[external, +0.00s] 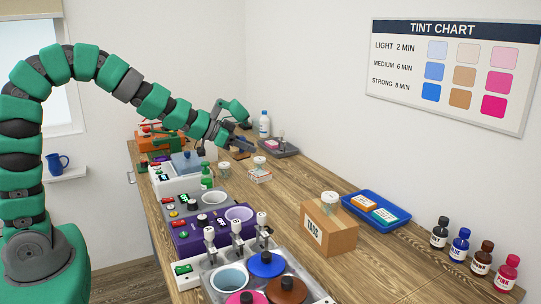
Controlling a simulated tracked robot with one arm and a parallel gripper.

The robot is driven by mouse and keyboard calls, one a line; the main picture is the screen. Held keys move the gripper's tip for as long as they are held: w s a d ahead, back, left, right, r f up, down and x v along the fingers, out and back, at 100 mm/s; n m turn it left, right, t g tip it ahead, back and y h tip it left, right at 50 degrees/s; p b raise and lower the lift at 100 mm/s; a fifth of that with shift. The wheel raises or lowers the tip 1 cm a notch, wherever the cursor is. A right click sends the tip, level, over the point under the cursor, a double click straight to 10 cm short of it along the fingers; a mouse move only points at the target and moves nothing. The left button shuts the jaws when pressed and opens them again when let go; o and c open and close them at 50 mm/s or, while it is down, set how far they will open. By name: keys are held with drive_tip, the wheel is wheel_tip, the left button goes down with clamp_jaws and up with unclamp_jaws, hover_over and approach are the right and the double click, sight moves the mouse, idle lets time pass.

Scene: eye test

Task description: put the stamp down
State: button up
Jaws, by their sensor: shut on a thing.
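My gripper (244,145) is at the far end of the wooden bench, low over its surface. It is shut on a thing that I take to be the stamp. The stamp is too small and too much covered by the fingers to make out its shape. I cannot tell whether its underside touches anything. Close beyond the gripper is a dark tray (288,151) with small items, one of them pink.
A white bottle (264,124) stands behind my gripper. Bare bench (288,199) lies between.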

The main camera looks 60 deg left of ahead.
drive_tip(key=shift+n+y, duration=0.4)
drive_tip(key=s+d+f, duration=0.1)
drive_tip(key=d+f, duration=0.1)
drive_tip(key=s+d+f, duration=0.1)
drive_tip(key=d+f, duration=0.1)
drive_tip(key=s+d+f, duration=0.1)
drive_tip(key=f, duration=0.2)
drive_tip(key=shift+s+d+f, duration=0.1)
drive_tip(key=shift+s+d, duration=0.15)
drive_tip(key=shift+d, duration=0.15)
drive_tip(key=a+f+n+y, duration=0.1)
drive_tip(key=a, duration=0.1)
drive_tip(key=s+a+f+n+y, duration=0.1)
drive_tip(key=a+f, duration=0.1)
drive_tip(key=shift+a+f, duration=0.1)
drive_tip(key=shift+f, duration=0.1)
